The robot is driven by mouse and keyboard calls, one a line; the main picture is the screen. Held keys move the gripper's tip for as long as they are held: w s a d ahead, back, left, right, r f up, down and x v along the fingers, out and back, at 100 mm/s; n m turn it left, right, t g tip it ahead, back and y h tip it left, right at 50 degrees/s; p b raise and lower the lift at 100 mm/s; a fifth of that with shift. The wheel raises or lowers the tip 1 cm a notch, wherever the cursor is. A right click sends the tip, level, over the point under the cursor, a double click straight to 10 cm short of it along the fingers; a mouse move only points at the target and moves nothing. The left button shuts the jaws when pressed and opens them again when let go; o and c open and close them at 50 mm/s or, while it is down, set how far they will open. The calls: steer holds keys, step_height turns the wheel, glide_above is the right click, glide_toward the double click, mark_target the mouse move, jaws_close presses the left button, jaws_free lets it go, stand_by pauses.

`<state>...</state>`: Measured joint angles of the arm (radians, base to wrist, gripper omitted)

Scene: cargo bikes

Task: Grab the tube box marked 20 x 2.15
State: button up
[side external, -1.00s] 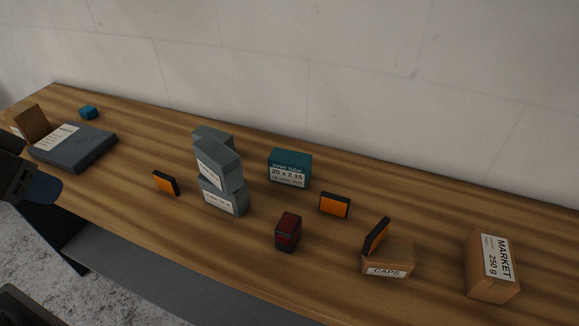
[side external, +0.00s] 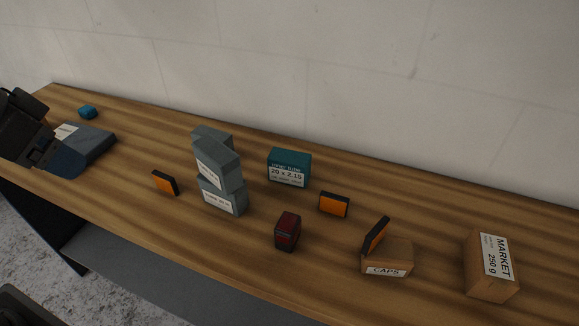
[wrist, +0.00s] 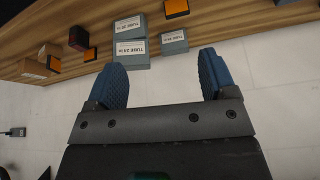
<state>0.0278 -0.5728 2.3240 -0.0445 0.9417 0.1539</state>
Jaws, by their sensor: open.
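The tube box marked 20 x 2.15 (side external: 289,158) is teal with a white label. It stands upright near the middle of the bench in the side view, just right of the grey boxes. I cannot make it out in the wrist view. My gripper (side external: 68,162) is at the far left of the side view, over the front of the bench by the dark grey flat box, well away from the teal box. In the wrist view my gripper (wrist: 160,80) has its two blue fingers wide apart with nothing between them.
Grey tube boxes (side external: 223,197) are piled left of the teal box; they also show in the wrist view (wrist: 131,60). An orange reflector (side external: 334,205) and dark red light (side external: 288,232) are nearby. A CAPS box (side external: 388,258) and MARKET box (side external: 491,267) are right.

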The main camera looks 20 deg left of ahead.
steer(key=w+d+r+m+g+h, duration=0.1)
steer(key=w+d+r+m, duration=0.25)
steer(key=w, duration=0.65)
steer(key=m+g+h, duration=0.3)
steer(key=m+g, duration=0.1)
steer(key=m, duration=0.8)
glide_above(288, 156)
steer(key=a, duration=0.4)
step_height(288, 156, down, 11)
steer(key=x, duration=0.8)
steer(key=shift+d+f, duration=0.15)
steer(key=shift+f, duration=0.05)
steer(key=shift+a+x, duration=0.15)
steer(key=shift+x, duration=1.2)
steer(key=shift+a+x, duration=0.1)
steer(key=shift+x, duration=1.25)
steer(key=shift+f, duration=0.4)
steer(key=shift+c, duration=0.4)
steer(key=c, duration=1)
steer(key=shift+r, duration=0.1)
